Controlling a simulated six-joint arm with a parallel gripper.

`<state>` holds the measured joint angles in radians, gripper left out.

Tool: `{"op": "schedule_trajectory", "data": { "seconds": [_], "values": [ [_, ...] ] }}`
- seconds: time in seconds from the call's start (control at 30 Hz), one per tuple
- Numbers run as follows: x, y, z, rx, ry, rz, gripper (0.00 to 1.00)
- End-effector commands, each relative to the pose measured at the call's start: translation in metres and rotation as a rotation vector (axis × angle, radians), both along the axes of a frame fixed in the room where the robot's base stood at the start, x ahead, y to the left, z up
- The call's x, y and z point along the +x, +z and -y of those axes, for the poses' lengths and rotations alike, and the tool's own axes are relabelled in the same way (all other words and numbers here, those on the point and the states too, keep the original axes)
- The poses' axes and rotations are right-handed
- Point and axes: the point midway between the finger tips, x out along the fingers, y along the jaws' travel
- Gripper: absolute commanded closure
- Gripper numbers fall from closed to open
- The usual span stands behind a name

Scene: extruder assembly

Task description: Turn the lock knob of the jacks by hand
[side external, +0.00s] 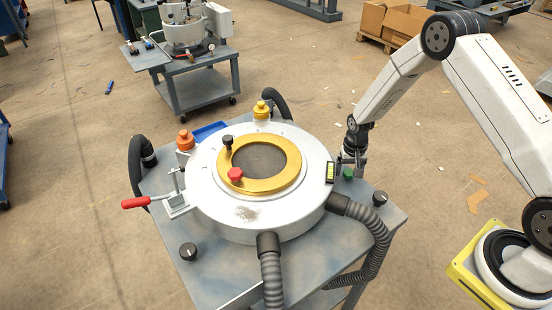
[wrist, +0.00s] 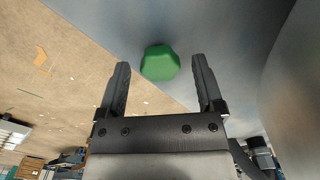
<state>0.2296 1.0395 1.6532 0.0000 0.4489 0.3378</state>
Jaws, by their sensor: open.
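A green faceted knob (side external: 347,174) sits on the grey cart top, to the right of the round white extruder body (side external: 225,210). It also shows in the wrist view (wrist: 160,62), in line with the gap between my fingertips. My gripper (side external: 351,168) points down at the knob; in the wrist view my gripper (wrist: 161,68) is open, with one finger on each side of the green knob and visible gaps to both. I cannot tell whether the fingertips reach down to its height. No label shows which knob is the jacks' lock knob.
Black knobs stand on the cart at right (side external: 380,198) and front left (side external: 188,251). A gold ring (side external: 265,184) on the body carries a red knob (side external: 235,175) and a black knob (side external: 227,141). A ribbed hose (side external: 375,235) runs close below my gripper. A red-handled clamp (side external: 135,203) sticks out left.

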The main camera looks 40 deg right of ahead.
Motion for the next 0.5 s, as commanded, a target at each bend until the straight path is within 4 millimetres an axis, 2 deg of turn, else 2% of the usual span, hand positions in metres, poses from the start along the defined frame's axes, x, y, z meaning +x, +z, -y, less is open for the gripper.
{"op": "schedule_trajectory", "data": {
  "seconds": [0.5],
  "values": [
    [0.001,0.034,0.0,0.0,-0.001,0.002,0.14]
  ]
}}
